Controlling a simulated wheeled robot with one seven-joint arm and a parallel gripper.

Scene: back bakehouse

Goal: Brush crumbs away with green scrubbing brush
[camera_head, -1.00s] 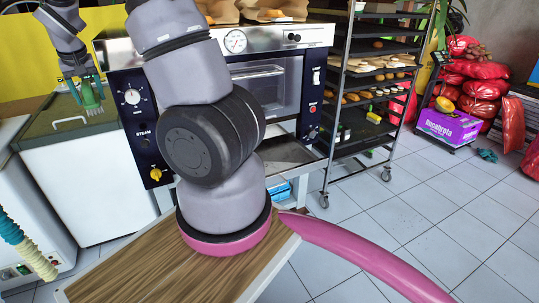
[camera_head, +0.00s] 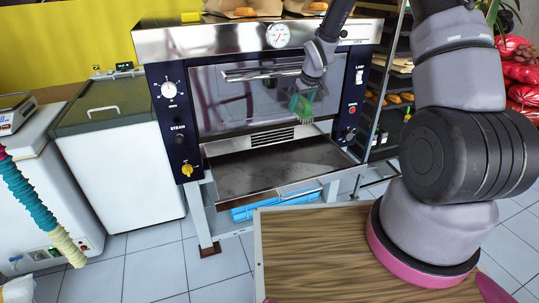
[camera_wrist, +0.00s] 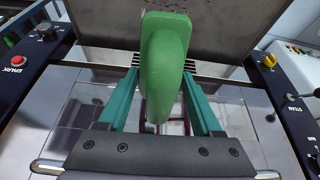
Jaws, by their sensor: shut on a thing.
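My gripper (camera_head: 305,98) is in front of the oven door, above the grey metal shelf (camera_head: 265,170) that juts out under it. It is shut on a green scrubbing brush (camera_head: 301,106), whose pale bristles point down, apart from the shelf. In the wrist view the brush (camera_wrist: 164,60) stands between the two teal fingers of my gripper (camera_wrist: 163,88) and hides part of the shelf (camera_wrist: 110,28). A few tiny dark specks show near the top of that view; I cannot tell whether they are crumbs.
The steel oven (camera_head: 180,95) has knobs and a closed glass door. A white chest (camera_head: 120,165) with a dark lid stands at left. A tray rack (camera_head: 390,75) is at right, partly behind my arm. Blue items (camera_head: 270,205) lie below the shelf. Wood-grain board (camera_head: 320,255) is in front.

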